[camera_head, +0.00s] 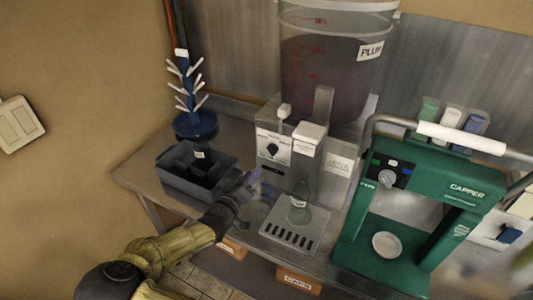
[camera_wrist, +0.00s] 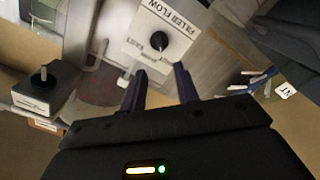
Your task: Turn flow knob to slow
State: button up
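The flow knob (camera_head: 272,150) is a small black dial on the white label plate of the grey filler (camera_head: 288,172). In the wrist view the knob (camera_wrist: 159,41) sits on a plate lettered FILLER FLOW, just beyond my fingertips. Its pointer direction is hard to read. My gripper (camera_head: 247,182) is left of the filler and lower than the knob. In the wrist view my gripper (camera_wrist: 160,80) has two dark fingers apart with nothing between them, and neither finger touches the knob.
A green bottle (camera_head: 299,200) stands on the slotted drip tray (camera_head: 292,236) under the spout. The PLUM bucket (camera_head: 330,60) is above. A grey bin (camera_head: 190,182) and blue bottle tree (camera_head: 190,90) stand left; a green capper (camera_head: 440,180) stands right.

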aim_at(272, 150)
jog(key=p+x, duration=0.2)
jog(key=x, duration=0.8)
jog(key=shift+w+d+p, duration=0.1)
jog(key=shift+w+p, duration=0.25)
jog(key=shift+p, duration=0.05)
grip_shut()
